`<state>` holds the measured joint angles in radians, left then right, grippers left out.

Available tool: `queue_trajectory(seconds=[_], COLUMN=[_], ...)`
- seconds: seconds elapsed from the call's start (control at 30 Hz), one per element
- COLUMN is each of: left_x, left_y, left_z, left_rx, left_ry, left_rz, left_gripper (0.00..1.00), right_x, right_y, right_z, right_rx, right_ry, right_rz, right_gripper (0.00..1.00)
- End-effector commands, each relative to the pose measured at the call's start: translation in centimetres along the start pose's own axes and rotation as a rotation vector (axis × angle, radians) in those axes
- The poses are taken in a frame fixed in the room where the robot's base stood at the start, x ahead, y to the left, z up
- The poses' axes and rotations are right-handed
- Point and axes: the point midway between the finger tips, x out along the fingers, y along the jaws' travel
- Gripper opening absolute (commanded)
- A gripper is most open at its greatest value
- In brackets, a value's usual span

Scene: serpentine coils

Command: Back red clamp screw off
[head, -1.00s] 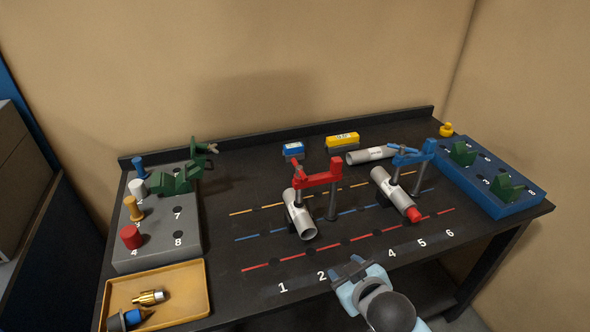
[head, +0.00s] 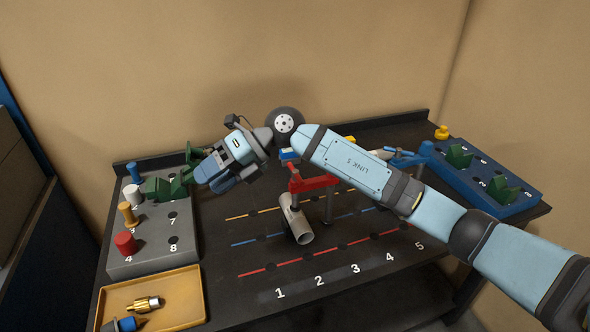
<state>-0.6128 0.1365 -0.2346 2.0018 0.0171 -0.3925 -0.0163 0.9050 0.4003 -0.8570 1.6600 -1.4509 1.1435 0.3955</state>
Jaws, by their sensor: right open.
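The red clamp (head: 318,183) stands on a grey post near the middle of the bench. Its left end, where the screw is, sits over a short grey pipe (head: 297,220); I cannot make out whether the screw touches the pipe. My right arm crosses the view from the right, passing above and behind the clamp. My right gripper (head: 209,177) is open, left of the red clamp and close to the green clamp (head: 168,187), covering part of it. I cannot tell whether they touch. My left gripper is not in view.
A grey block (head: 150,256) with coloured pegs and numbered holes stands at left, with a yellow tray (head: 180,305) in front. A blue block (head: 480,193) with green wedges is at right. The blue clamp (head: 410,158) is partly hidden by my arm. The front middle is clear.

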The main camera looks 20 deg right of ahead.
Motion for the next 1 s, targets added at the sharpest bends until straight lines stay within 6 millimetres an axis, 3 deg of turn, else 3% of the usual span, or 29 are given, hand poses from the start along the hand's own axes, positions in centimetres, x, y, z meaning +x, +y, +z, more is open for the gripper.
queue_trajectory(seconds=[0.1,0.2,0.3,0.43,0.53,0.67,1.0], left_x=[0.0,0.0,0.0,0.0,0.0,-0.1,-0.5], left_y=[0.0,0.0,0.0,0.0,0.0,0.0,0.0], left_z=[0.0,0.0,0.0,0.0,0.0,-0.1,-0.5], left_rx=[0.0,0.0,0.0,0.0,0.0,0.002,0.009], left_ry=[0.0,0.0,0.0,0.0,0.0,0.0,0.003], left_rz=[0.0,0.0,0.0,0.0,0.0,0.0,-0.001], left_gripper=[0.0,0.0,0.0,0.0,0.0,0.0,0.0], right_x=[-5.0,-10.2,-14.9,-18.6,-19.4,-18.8,-15.5], right_y=[-3.8,-6.0,-6.9,-7.1,-7.3,-8.4,-14.1], right_z=[2.1,3.4,4.3,4.8,4.8,4.3,1.9], right_rx=[-0.025,0.013,0.07,0.127,0.144,0.146,0.145], right_ry=[0.155,0.245,0.298,0.331,0.339,0.343,0.343], right_rz=[-0.375,-0.65,-0.856,-1.003,-1.04,-1.041,-1.037], right_gripper=[0.49,0.49,0.49,0.49,0.49,0.49,0.49])
